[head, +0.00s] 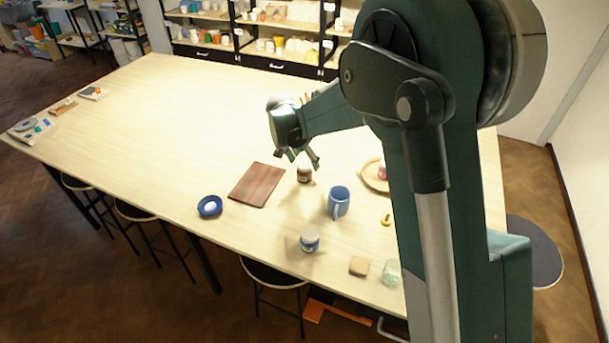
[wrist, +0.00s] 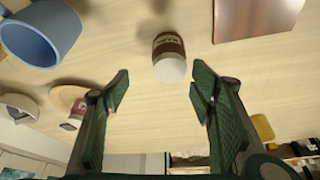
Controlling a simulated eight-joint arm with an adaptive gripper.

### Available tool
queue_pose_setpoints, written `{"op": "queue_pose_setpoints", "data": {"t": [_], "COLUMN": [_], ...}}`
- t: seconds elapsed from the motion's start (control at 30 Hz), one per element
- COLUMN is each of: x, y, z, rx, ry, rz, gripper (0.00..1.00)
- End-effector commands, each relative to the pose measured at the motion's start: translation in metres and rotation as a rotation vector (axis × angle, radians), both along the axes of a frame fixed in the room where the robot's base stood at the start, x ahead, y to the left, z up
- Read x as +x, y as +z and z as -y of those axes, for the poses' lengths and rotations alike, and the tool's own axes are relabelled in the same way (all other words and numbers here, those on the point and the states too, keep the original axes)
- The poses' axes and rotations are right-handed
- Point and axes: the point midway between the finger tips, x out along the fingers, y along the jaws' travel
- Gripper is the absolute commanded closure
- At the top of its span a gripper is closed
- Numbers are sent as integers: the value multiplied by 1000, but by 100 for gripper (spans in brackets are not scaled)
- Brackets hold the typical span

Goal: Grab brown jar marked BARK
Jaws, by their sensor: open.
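A small brown jar (head: 304,174) with a pale lid stands on the wooden table, just right of the brown board. In the wrist view the brown jar (wrist: 169,55) shows a light label with dark lettering, too blurred to read surely, and its pale lid faces me. My gripper (head: 302,161) is open and empty, above and close to the jar. In the wrist view the jar lies beyond the gap between my fingertips (wrist: 158,87), not between the fingers.
A brown board (head: 257,184) lies left of the jar. A blue mug (head: 338,201) stands at its front right, and a round wooden plate (head: 372,180) with a pink-labelled jar (head: 382,172) is to the right. A blue-banded jar (head: 309,240) and blue bowl (head: 210,206) are nearer.

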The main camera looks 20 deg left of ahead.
Motion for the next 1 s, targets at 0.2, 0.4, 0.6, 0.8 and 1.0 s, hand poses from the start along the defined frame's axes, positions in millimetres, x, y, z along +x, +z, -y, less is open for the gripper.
{"op": "queue_pose_setpoints", "data": {"t": [0.2,0.4,0.6,0.8,1.0], "x": [-2,-2,-2,3,7], "y": [-15,-16,-17,-27,-39], "z": [-17,-18,-18,-17,-15], "rx": [-3,-4,-3,-3,-3], "ry": [-7,-9,-9,-9,-10], "rz": [1,2,1,1,1], "gripper": [45,45,45,45,45]}}
